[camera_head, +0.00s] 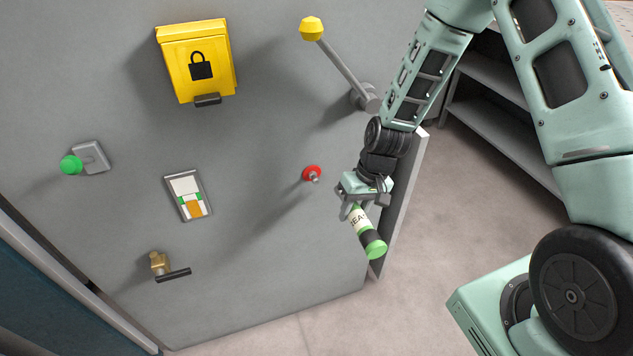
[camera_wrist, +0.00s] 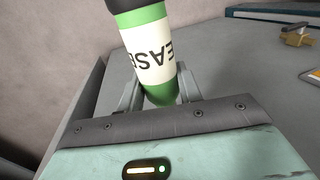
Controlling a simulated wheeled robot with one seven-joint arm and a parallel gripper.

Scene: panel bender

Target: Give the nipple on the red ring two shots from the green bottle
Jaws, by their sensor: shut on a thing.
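The nipple (camera_head: 315,179) is a small grey metal stub on the red ring (camera_head: 310,172), which sits on the grey panel in the head view. My gripper (camera_head: 357,205) is to the right of the ring and apart from it. It is shut on the green bottle (camera_head: 374,247), a white-labelled bottle with green and black bands. The bottle is tilted, its green end pointing down in the head view. The bottle also fills the middle of the wrist view (camera_wrist: 150,52), between the fingers. The nipple and ring do not show in the wrist view.
The panel also carries a yellow lock box (camera_head: 197,62), a yellow-knobbed lever (camera_head: 312,29), a green knob (camera_head: 71,165), a small gauge plate (camera_head: 188,196) and a brass valve (camera_head: 160,264). A grey shelf (camera_head: 492,121) stands at the right. The panel around the ring is clear.

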